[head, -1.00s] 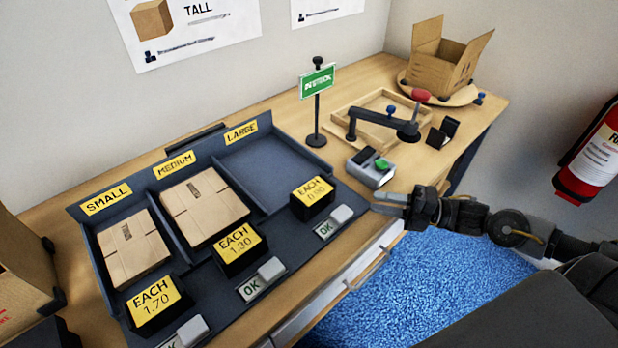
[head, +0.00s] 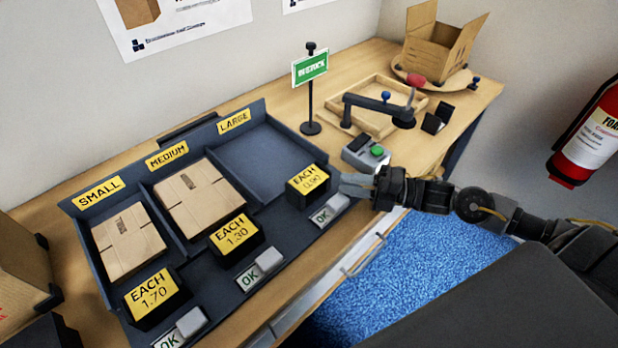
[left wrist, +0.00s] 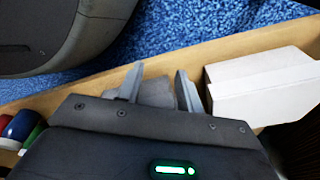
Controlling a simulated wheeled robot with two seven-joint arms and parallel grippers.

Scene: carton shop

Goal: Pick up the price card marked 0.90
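The price card for the large bay (head: 308,184) is a yellow face on a black block, standing in front of the empty LARGE bay. It reads EACH, with a blurred figure below that looks like 0.90. My right gripper (head: 342,184) is just to the right of this card, its grey fingers pointing left at it. The fingers look apart with nothing between them, and I see no clear contact with the card. My left gripper (left wrist: 158,76) shows only in the left wrist view, its fingers apart, above the wooden edge.
Cards 1.30 (head: 236,237) and 1.70 (head: 155,294) stand before the medium and small bays, which hold flat cartons. OK buttons sit in front of each card. A grey device with a green button (head: 368,154) is behind the right gripper. A white box (left wrist: 262,85) lies beside the left gripper.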

